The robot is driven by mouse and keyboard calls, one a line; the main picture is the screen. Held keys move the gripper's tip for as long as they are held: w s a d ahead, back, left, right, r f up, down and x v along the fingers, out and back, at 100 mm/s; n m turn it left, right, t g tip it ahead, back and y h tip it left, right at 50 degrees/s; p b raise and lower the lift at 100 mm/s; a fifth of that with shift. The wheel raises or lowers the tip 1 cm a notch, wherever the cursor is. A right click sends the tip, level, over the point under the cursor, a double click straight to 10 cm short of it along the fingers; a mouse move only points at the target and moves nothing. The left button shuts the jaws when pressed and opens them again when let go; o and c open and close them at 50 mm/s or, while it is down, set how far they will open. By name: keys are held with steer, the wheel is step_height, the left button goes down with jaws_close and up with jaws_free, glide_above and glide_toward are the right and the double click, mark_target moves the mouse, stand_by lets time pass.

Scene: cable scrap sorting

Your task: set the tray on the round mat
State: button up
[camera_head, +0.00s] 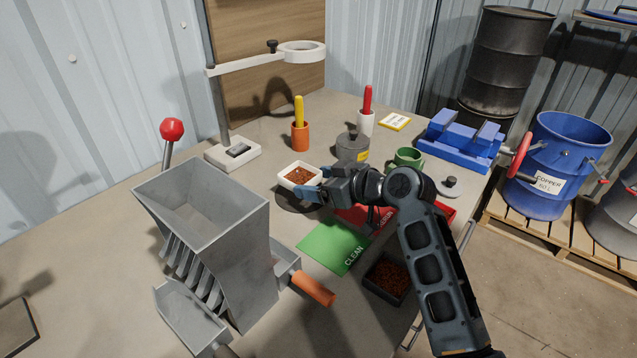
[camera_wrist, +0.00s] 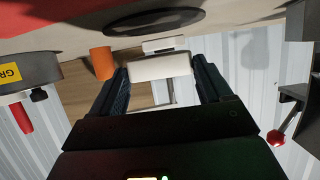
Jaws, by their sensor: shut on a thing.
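The small white tray (camera_head: 291,184) holds reddish-brown granules and looks level. My gripper (camera_head: 312,190) is shut on it, with the fingers on either side; in the wrist view the tray (camera_wrist: 160,68) sits between both fingers. The round mat (camera_head: 296,204) is a dark disc on the table, showing just below the tray in the head view and partly hidden by my gripper. The wrist view is upside down and shows the mat (camera_wrist: 155,20) apart from the tray, so the tray appears held above the table. The exact height is hard to tell.
A grey hopper machine (camera_head: 215,240) stands front left of the mat. A white stand (camera_head: 232,153) with a ring arm is behind. An orange cup (camera_head: 300,136), a grey pot (camera_head: 352,147) and a green mug (camera_head: 407,158) stand nearby. A green CLEAN sheet (camera_head: 333,245) lies in front.

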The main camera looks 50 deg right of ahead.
steer(key=shift+f, duration=0.35)
steer(key=shift+f, duration=0.1)
steer(key=shift+s+f+b, duration=0.1)
steer(key=shift+f+b, duration=0.55)
steer(key=shift+b, duration=0.05)
steer(key=o, duration=1.1)
steer(key=shift+f, duration=0.15)
steer(key=shift+c, duration=0.2)
steer(key=shift+r+p, duration=0.4)
steer(key=shift+p, duration=0.05)
steer(key=v, duration=0.6)
steer(key=r+b+v, duration=0.1)
steer(key=v, duration=0.5)
